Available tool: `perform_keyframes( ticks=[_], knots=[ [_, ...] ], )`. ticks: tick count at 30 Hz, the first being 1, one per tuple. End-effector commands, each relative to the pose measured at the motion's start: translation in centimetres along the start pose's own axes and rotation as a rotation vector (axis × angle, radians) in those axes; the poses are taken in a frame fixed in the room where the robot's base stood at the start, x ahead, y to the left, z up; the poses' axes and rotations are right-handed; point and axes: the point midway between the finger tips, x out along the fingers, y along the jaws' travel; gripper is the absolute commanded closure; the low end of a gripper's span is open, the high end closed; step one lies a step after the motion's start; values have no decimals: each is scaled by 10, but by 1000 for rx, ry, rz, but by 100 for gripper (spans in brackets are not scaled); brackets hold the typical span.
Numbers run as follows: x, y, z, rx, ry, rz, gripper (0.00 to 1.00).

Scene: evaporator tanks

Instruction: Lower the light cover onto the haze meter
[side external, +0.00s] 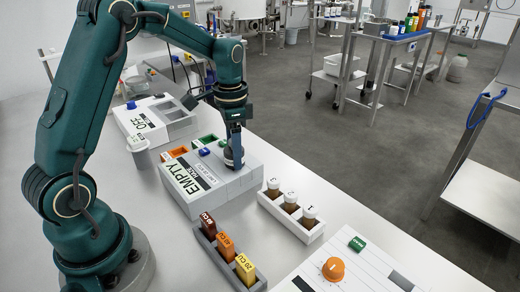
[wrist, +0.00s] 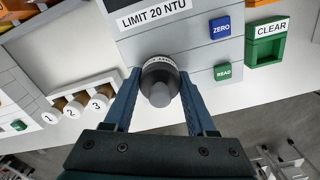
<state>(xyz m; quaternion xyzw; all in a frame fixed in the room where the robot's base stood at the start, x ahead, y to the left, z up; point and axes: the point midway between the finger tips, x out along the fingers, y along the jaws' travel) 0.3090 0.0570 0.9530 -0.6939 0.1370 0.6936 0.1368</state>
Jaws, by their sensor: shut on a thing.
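The haze meter (side external: 240,181) is a grey box with a display reading EMPTY, on the white bench. In the wrist view its panel (wrist: 188,56) carries a LIMIT 20 NTU label, a blue ZERO button (wrist: 220,28) and a green READ button (wrist: 222,72). My gripper (side external: 234,148) points down over the meter's right part. It is shut on the light cover (side external: 229,163), a dark round cap with a grey knob, between the blue fingers in the wrist view (wrist: 160,86). The cover hides what lies under it. I cannot tell whether it touches the meter.
A white rack with several brown vials (side external: 291,207) stands right of the meter. A grey holder with coloured CU blocks (side external: 226,255) is in front. A green CLEAR bin (wrist: 264,48) and an orange bin (side external: 175,153) sit beside the meter. An OFF device (side external: 150,122) stands behind.

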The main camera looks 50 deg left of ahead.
Motion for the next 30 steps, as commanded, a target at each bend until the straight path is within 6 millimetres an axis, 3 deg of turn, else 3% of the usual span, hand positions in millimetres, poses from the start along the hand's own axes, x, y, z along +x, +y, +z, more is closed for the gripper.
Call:
perform_keyframes(
  ticks=[3, 4, 6, 7, 17, 30],
  knots=[
    [0, 0, 0, 0, 0, 0, 97],
    [0, 0, 0, 0, 0, 0, 40],
    [0, 0, 0, 0, 0, 0, 13],
    [0, 0, 0, 0, 0, 0, 8],
    [-3, 0, 0, 0, 1, -1, 8],
    [-50, 0, 0, 0, 2, -2, 8]
  ],
)
